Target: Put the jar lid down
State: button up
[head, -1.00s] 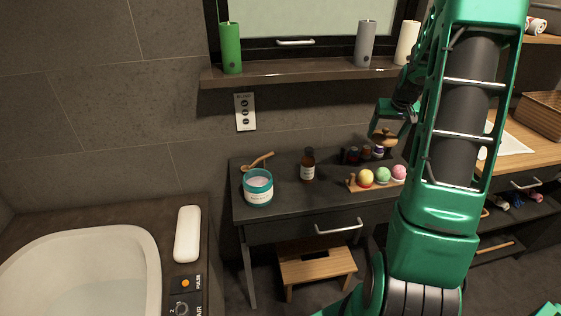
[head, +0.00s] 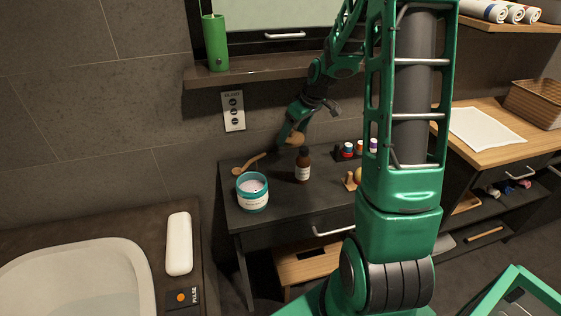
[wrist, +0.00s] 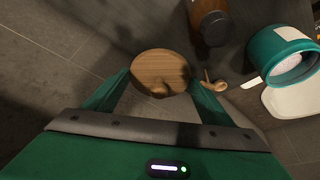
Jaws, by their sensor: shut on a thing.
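The jar lid is a round wooden disc with a knob (wrist: 160,70), held between the fingers of my gripper (wrist: 155,90) in the wrist view. In the head view my gripper (head: 291,134) holds the lid (head: 296,140) above the back of the dark vanity table (head: 285,208), behind the brown bottle. The gripper is shut on the lid. The teal jar (head: 252,193) stands open on the table at the left, with pale contents showing; it also shows in the wrist view (wrist: 283,55).
A brown bottle (head: 303,168) stands right of the jar. A wooden scoop (head: 250,164) lies behind the jar. Several small bottles (head: 348,152) stand at the back right. My arm hides the table's right part. The table's front, between jar and arm, is clear.

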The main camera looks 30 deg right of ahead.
send_over(286, 161)
jog(key=s, duration=0.2)
jog(key=f, duration=0.6)
jog(key=shift+w+d, duration=0.2)
jog(key=shift+f, duration=1.95)
jog(key=o, duration=1.2)
jog(key=shift+f, duration=0.1)
jog(key=shift+c, duration=0.2)
